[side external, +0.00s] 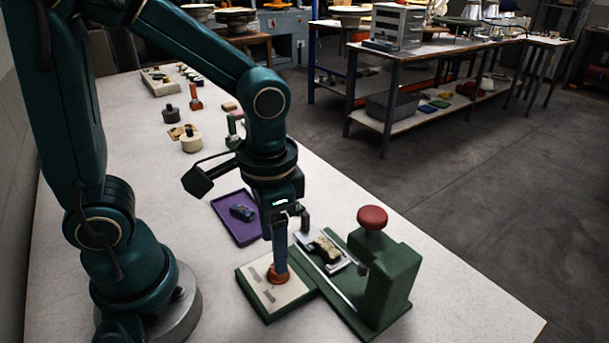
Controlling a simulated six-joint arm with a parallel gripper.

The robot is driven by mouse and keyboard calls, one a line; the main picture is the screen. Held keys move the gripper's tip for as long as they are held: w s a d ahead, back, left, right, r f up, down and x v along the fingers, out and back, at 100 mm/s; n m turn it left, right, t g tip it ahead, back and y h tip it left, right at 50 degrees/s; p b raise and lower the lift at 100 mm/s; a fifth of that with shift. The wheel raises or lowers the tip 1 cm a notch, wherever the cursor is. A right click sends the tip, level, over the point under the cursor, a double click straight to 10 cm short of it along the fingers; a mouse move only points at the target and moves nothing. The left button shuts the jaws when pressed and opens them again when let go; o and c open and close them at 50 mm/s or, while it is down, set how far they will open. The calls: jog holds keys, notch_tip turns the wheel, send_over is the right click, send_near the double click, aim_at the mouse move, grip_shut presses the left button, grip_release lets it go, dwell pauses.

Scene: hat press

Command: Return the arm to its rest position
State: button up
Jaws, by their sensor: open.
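My dark teal arm reaches over the white table, and my gripper (279,262) points straight down above a green-edged block with a pale top (296,292). An orange-red round piece (278,276) stands on the pale top, directly under the gripper's end. The jaws are open; whether they touch this piece cannot be told. To the right is a green press (389,277) with a red knob (372,217). A small tan and dark piece (327,250) lies on a light plate (337,262) at the press's left.
A purple tray (241,236) with a dark blue piece (242,211) lies just left of the gripper. Several small parts, including a cream round piece (191,140), stand farther back. The table's front right (470,310) is clear. A workbench (440,48) stands beyond.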

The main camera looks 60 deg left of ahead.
jog(key=shift+r, duration=0.1)
jog(key=shift+w+a+r, duration=0.1)
jog(key=shift+w+r, duration=0.05)
jog(key=shift+r, duration=0.1)
notch_tip(320, 180, up, 7)
jog(key=s+a+n+t, duration=0.2)
jog(key=t, duration=0.3)
jog(key=shift+s+n, duration=0.3)
jog(key=shift+s, duration=0.1)
jog(key=shift+a+r, duration=0.1)
